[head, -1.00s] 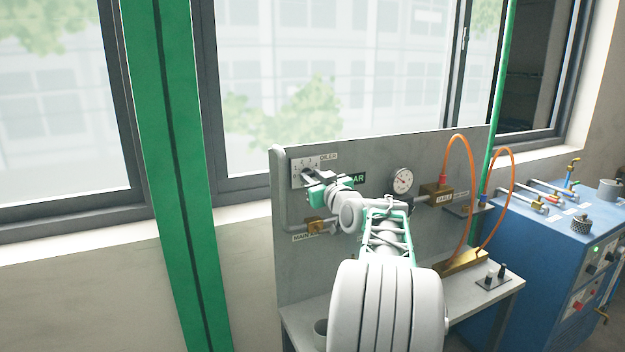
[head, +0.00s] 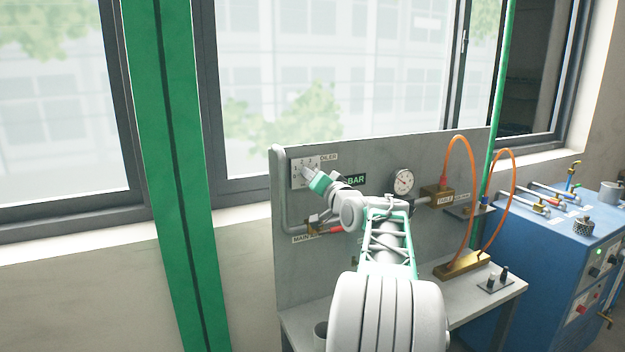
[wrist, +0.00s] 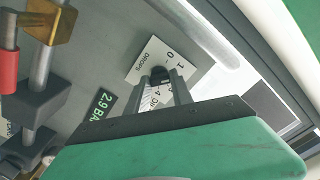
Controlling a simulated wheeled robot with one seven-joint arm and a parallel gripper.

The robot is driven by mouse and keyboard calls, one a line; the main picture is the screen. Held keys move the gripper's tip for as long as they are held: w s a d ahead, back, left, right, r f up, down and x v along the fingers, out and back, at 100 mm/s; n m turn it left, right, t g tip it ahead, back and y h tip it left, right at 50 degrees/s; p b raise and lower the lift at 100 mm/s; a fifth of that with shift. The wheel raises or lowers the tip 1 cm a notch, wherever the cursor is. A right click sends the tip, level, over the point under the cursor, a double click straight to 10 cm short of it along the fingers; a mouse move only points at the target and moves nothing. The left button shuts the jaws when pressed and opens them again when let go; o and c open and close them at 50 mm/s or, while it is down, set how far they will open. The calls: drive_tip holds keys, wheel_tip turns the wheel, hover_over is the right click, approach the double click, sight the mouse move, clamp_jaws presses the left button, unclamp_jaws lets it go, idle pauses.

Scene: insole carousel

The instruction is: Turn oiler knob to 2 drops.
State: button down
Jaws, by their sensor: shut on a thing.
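The white oiler dial plate (head: 296,178) is at the upper left of the grey panel, with an OILER label beside it. In the wrist view the plate (wrist: 190,55) appears rotated, with DROPS, 0, 1 and 4 readable. The dark oiler knob (wrist: 158,72) sits at the plate's middle, between my fingertips. My gripper (head: 307,172) reaches the plate from the lower right and is shut on the knob; its two grey fingers also show in the wrist view (wrist: 168,82). The fingers and hand hide part of the scale and the pointer, so the setting cannot be read.
A main valve (head: 313,227) with a red handle sits below the dial. A green BAR display (head: 356,180) and a round gauge (head: 403,181) are to the right. Orange hoses (head: 459,140) arch above a brass block (head: 461,265). A blue cabinet (head: 560,250) stands at right.

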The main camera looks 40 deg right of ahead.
drive_tip(key=m+p, duration=0.1)
drive_tip(key=m, duration=0.4)
drive_tip(key=shift+m, duration=0.3)
idle(0.4)
drive_tip(key=c, duration=1.1)
unclamp_jaws()
drive_tip(key=b+v, duration=0.2)
drive_tip(key=v, duration=0.5)
drive_tip(key=shift+s+a, duration=0.15)
drive_tip(key=shift+s, duration=0.25)
